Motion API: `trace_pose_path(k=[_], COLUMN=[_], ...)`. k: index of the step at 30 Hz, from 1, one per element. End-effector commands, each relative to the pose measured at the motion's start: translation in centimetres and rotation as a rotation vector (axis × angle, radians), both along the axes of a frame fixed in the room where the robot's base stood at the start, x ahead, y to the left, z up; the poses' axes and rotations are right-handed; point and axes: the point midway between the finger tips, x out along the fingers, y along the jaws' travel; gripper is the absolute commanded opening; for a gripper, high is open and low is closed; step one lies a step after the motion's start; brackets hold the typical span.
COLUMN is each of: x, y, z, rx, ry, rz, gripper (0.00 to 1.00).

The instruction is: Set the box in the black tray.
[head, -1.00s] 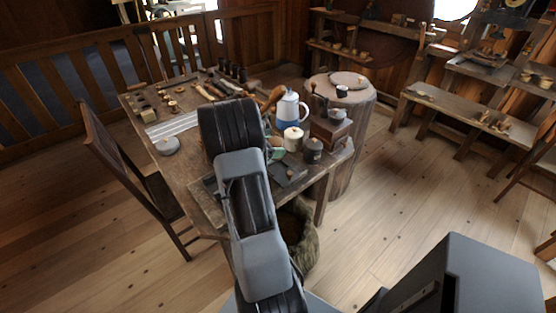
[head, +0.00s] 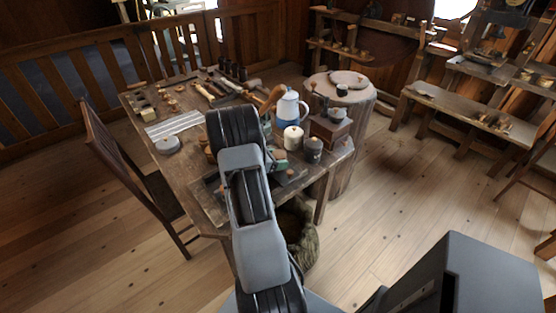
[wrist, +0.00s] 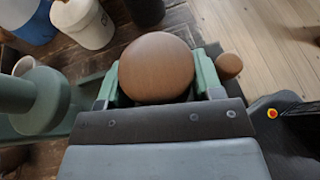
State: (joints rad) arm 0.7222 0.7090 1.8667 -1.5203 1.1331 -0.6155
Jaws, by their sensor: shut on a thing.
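In the wrist view the box (wrist: 156,66) is a round, smooth brown wooden piece. It sits between the two green fingers of my gripper (wrist: 157,88), which is shut on it. Its underside is hidden, so I cannot tell whether it touches anything below. In the head view my own arm hides the gripper and the box. The black tray (head: 207,205) lies at the near edge of the workbench, partly covered by my arm.
The workbench (head: 185,225) also holds a blue and white jug (head: 290,106), a lidded white jar (head: 293,138), a dark jar (head: 313,150) and a wooden grinder (head: 330,130). A chair (head: 120,170) stands left. Open floor lies to the right.

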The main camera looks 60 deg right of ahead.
Motion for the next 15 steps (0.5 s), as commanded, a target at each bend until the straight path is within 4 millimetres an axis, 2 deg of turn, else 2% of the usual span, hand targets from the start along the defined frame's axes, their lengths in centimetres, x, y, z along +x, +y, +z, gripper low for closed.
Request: trace_pose_path(k=[7,8,15], x=[-0.01,-0.01,-0.01], y=[0.01,0.01,0.01], z=[-0.53,-0.43,-0.35], rx=[0.000,0.000,0.000], ry=[0.001,0.000,0.001], rz=[0.000,0.000,0.000], gripper=[0.36,0.62,0.85])
